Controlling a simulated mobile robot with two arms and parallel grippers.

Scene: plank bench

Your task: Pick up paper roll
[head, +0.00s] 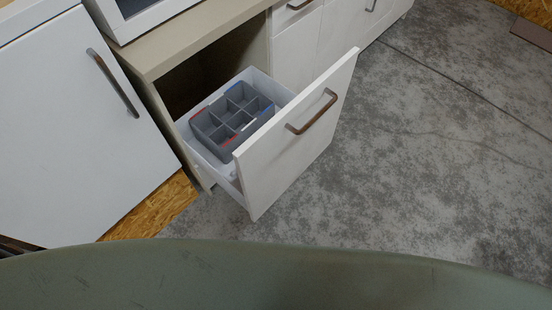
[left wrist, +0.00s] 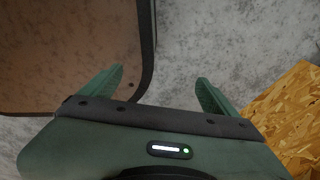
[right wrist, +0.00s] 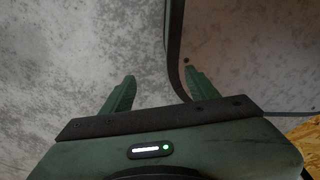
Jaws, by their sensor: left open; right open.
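I cannot make out a paper roll in any view. An open white drawer (head: 300,132) with a brown handle shows in the head view. In it sits a grey divided organizer (head: 222,147) with red and blue marks; no roll shows in its compartments. A small pale shape between the organizer and the drawer front is too small to identify. My left gripper (left wrist: 160,74) is open and empty above grey floor in the left wrist view. My right gripper (right wrist: 160,75) is open and empty in the right wrist view. Neither gripper shows in the head view.
A beige countertop (head: 175,48) runs above the drawer, with a white framed appliance (head: 150,14) on it. A white cabinet door (head: 70,110) with a handle stands at left. Grey mottled floor (head: 430,150) is clear at right.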

